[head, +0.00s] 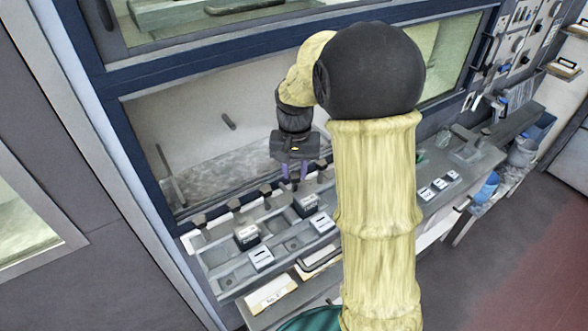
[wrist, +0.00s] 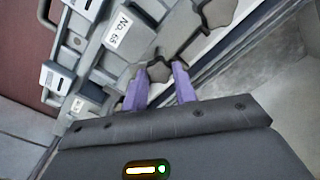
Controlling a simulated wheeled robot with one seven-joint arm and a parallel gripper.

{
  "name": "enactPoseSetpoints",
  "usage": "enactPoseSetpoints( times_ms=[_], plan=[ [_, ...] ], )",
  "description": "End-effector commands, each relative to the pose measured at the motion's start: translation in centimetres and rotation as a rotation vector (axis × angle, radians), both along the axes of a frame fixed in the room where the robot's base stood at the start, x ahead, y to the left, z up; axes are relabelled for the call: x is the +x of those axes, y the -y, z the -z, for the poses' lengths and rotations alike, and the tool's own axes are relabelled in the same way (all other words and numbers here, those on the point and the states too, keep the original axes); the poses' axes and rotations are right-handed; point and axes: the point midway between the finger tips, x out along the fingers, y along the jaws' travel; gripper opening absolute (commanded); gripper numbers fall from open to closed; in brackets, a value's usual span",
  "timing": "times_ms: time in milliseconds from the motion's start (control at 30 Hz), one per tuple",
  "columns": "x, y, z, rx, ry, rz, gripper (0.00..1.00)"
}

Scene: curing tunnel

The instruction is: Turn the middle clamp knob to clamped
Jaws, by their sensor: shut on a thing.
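My gripper (head: 294,181) reaches down to the row of dark clamp knobs along the back of the grey fixture bench. In the wrist view its two purple fingers stand on either side of a dark lobed clamp knob (wrist: 158,72) and are shut on it. In the head view the held knob is mostly hidden by the gripper. Another dark knob (wrist: 216,12) shows farther along the row in the wrist view. A knob (head: 198,220) stands at the left end of the row in the head view. I cannot read the held knob's clamped mark.
Dark blocks with white labels (head: 247,236) sit on the bench in front of the knobs. A window frame (head: 125,150) borders the opening behind. A drawer handle (head: 320,262) juts from the bench front. A blue cup (head: 487,187) stands to the right.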

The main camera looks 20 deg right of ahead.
Motion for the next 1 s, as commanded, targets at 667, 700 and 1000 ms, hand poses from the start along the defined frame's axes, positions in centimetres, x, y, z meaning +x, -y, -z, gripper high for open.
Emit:
enactPoseSetpoints(
  times_ms=[667, 700, 1000],
  plan=[
    [-0.08, 0.17, -0.27, -0.001, 0.003, 0.638, 0.05],
    [-0.08, 0.17, -0.27, 0.000, 0.004, 0.673, 0.05],
    [-0.10, 0.26, -0.25, 0.001, 0.005, 0.870, 0.05]
  ],
)
